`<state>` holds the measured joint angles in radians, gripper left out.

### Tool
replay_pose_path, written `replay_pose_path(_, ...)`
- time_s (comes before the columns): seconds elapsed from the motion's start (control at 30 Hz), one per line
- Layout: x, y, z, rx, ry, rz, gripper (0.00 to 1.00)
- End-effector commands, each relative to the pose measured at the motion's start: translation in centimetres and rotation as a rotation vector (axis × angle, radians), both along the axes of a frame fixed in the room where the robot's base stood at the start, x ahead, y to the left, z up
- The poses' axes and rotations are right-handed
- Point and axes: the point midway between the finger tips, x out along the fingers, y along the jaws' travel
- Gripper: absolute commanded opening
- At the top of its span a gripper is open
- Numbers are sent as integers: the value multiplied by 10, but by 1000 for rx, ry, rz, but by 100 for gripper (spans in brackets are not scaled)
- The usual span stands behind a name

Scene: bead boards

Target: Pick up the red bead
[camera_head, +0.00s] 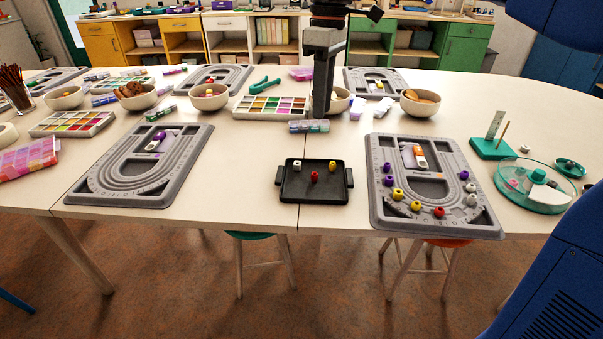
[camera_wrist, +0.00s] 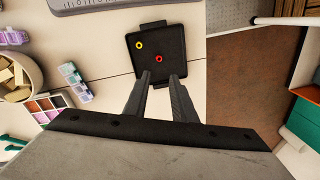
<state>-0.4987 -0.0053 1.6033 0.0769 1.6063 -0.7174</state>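A black tray (camera_head: 290,193) with side handles lies on the table. A red bead (camera_head: 315,176) sits in the middle of it, with a yellow bead (camera_head: 332,166) to the right and a whitish bead (camera_head: 297,165) to the left. The wrist view shows the tray (camera_wrist: 172,40), red bead (camera_wrist: 158,59) and yellow bead (camera_wrist: 139,45); the whitish bead does not show there. My gripper (camera_wrist: 160,76) is open and empty, its fingers apart. In the head view it points down beyond the tray. Another red bead (camera_head: 439,212) lies on the right bead board (camera_head: 382,213).
The right board also holds several purple, yellow and whitish beads. Another bead board (camera_head: 95,190) lies to the left. Bowls and a paint-like compartment box (camera_head: 238,112) stand behind the tray. A round clear container (camera_head: 537,200) is at the right. The table left of the tray is clear.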

Motion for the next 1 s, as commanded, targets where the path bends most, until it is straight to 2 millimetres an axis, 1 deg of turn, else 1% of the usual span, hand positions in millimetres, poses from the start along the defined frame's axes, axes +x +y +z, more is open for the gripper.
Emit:
replay_pose_path(0.07,1,5,-1,-2,6,15,24)
replay_pose_path(0.17,1,6,-9,-2,7,21,24)
replay_pose_path(0.6,-7,8,-85,-3,8,18,24)
replay_pose_path(0.73,-9,8,-105,-3,7,18,24)
replay_pose_path(0.83,-10,8,-115,-2,6,18,24)
replay_pose_path(1.0,-10,8,-123,-2,7,17,24)
